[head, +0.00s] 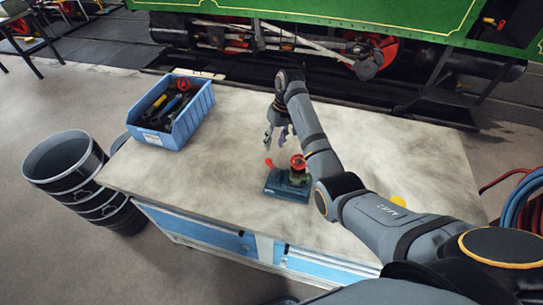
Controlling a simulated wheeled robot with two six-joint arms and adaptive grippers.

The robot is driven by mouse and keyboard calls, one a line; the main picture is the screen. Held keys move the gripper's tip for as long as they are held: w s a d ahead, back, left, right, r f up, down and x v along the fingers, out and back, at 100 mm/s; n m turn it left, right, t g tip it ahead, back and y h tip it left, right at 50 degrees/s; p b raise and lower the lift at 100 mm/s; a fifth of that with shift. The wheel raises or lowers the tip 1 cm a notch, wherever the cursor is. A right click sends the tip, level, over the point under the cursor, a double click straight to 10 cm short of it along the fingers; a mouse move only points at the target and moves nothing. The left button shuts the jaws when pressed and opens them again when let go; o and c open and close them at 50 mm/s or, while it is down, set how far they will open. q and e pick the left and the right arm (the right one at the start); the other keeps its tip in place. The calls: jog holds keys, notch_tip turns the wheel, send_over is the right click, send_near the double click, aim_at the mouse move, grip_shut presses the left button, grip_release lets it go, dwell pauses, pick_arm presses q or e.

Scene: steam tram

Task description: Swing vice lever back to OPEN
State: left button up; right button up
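A small dark teal vice (287,186) stands on the workbench near its front edge. Its lever ends in a red knob (268,162) that sticks up at the vice's left side. A greenish part with a red top (298,162) sits at the vice, partly beside my arm; I cannot tell how firmly it is held. My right gripper (275,141) hangs above and behind the vice, fingers pointing down. Its fingers are apart with nothing between them, and it does not touch the lever. My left gripper is not in view.
A blue bin (178,134) with tools stands at the bench's back left. Black buckets (66,160) stand on the floor at left. A yellow object (398,201) shows behind my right arm. A green tram (330,12) is beyond the bench (225,170). Hoses lie at far right.

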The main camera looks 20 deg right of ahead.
aim_at(270, 162)
jog(key=f, duration=0.3)
jog(key=a+f+p, duration=0.1)
jog(key=f, duration=0.1)
jog(key=shift+f, duration=0.35)
jog(key=f, duration=0.3)
jog(key=shift+a, duration=0.2)
jog(key=shift+f, duration=0.15)
jog(key=shift+c, duration=0.5)
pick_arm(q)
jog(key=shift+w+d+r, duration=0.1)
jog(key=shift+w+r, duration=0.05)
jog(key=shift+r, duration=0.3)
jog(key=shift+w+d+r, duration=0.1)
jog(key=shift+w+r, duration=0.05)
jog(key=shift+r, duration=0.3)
pick_arm(e)
grip_shut()
